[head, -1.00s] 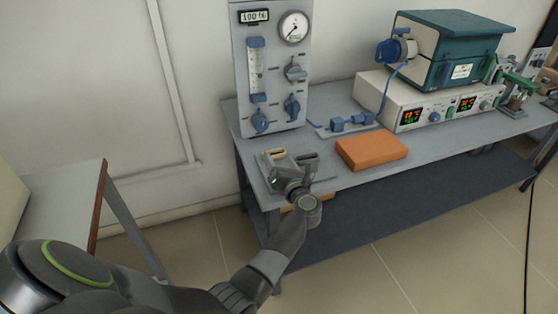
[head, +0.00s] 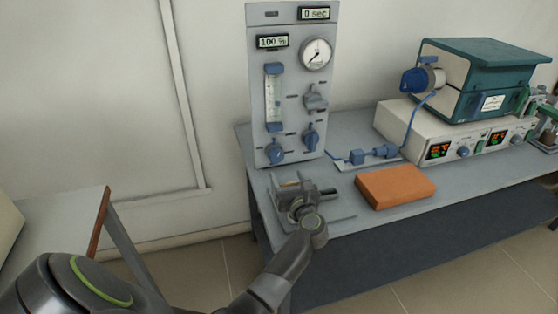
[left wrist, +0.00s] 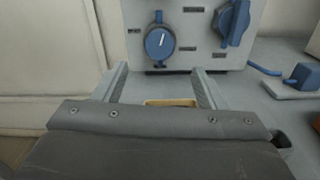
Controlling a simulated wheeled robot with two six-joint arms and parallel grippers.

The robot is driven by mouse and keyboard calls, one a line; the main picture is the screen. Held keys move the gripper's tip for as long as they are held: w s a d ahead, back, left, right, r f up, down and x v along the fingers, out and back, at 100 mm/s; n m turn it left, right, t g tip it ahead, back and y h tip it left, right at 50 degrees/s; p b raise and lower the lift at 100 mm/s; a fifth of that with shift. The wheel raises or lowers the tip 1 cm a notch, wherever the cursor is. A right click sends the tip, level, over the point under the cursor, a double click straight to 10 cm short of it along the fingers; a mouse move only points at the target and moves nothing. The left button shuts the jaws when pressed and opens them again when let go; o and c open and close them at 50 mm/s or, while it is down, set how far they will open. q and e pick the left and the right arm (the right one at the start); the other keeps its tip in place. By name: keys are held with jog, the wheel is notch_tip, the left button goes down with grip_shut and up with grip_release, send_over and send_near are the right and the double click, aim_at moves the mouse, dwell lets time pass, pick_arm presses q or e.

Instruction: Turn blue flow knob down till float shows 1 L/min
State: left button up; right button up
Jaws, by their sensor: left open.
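The grey gas panel (head: 262,27) stands upright on the bench against the wall. A round blue knob (head: 276,152) sits at its lower left, below the clear flow tube (head: 273,97). The float's reading is too small to tell. In the left wrist view the blue knob (left wrist: 160,42) has a white line, near vertical and leaning slightly right. My left gripper (head: 303,184) is open and empty, in front of and below the knob, apart from it. Its two fingers (left wrist: 161,82) point at the panel, with the knob beyond and between them. My right gripper is not in view.
A second blue knob (head: 310,138) is close on the right, below a grey valve handle (head: 315,98). An orange block (head: 396,186) lies on the bench (head: 348,206). Blue tube fittings (head: 371,153) and a furnace (head: 478,75) on its control box stand farther right.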

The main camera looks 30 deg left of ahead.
aim_at(278, 157)
pick_arm(q)
jog(key=b+x, duration=0.2)
jog(key=x, duration=0.6)
jog(key=shift+a+f, duration=0.1)
jog(key=shift+w+a, duration=0.3)
jog(key=shift+w+a+b, duration=0.1)
jog(key=shift+a+b, duration=0.05)
jog(key=shift+b, duration=0.15)
jog(key=c, duration=1)
jog(key=shift+r+m+p, duration=0.25)
jog(key=shift+m+p, duration=0.05)
jog(key=shift+p, duration=0.15)
jog(key=shift+r+m+p, duration=0.1)
jog(key=shift+m+p, duration=0.45)
jog(key=shift+m, duration=0.05)
jog(key=shift+w+m+p, duration=0.1)
jog(key=shift+m+p, duration=0.55)
jog(key=shift+m, duration=0.35)
jog(key=shift+f+m, duration=0.25)
jog(key=shift+m, duration=0.25)
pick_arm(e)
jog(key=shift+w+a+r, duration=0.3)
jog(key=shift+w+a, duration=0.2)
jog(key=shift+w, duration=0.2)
